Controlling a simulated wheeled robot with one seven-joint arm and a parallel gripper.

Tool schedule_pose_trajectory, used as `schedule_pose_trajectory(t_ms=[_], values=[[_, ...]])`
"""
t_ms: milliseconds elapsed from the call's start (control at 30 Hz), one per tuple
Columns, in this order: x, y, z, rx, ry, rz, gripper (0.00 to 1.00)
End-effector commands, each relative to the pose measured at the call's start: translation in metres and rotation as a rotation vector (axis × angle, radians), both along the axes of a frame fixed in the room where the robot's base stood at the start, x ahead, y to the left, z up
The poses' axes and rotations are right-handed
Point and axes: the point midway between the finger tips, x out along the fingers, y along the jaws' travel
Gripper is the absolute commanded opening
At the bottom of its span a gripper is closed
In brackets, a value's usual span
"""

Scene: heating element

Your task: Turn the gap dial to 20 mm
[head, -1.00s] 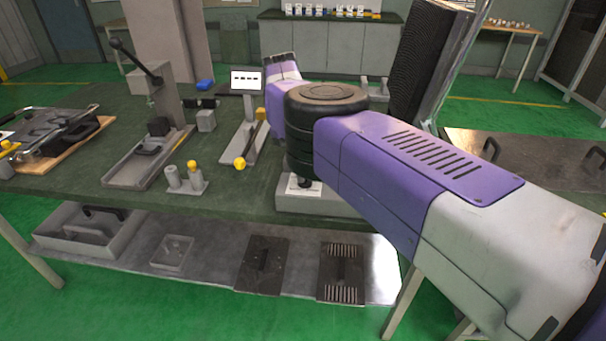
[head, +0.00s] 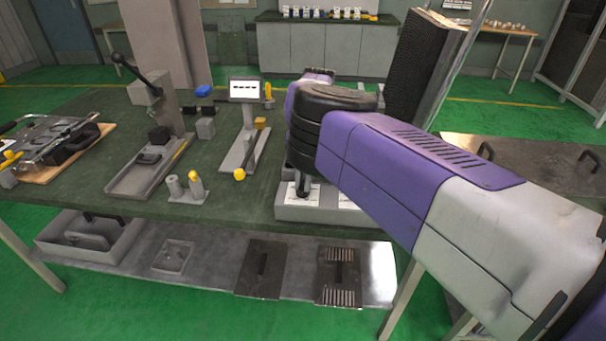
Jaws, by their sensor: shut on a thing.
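My arm (head: 420,165) reaches across the right part of the green bench, and my gripper is hidden behind its dark joint and purple links. I cannot see the jaws or what is between them. A grey block (head: 322,213) with white label plates stands at the bench's front edge, partly hidden under the arm. A small dark and grey part (head: 302,183) stands on it; I cannot tell whether it is the gap dial. No dial mark or 20 mm scale is readable.
Left of my arm stand a fixture with a small display (head: 244,90) and yellow knob (head: 240,174), a lever press (head: 152,150) and small posts (head: 186,189). A wire-handled device (head: 55,150) lies far left. A dark ribbed panel (head: 425,70) rises behind my arm.

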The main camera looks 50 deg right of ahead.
Motion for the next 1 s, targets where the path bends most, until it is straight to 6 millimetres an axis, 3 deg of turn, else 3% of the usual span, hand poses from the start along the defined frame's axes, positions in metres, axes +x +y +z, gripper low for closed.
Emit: schedule_pose_trajectory(t_ms=[1000], values=[[-0.0066, 0.0014, 0.0003, 0.0, 0.003, -0.966, 0.0]])
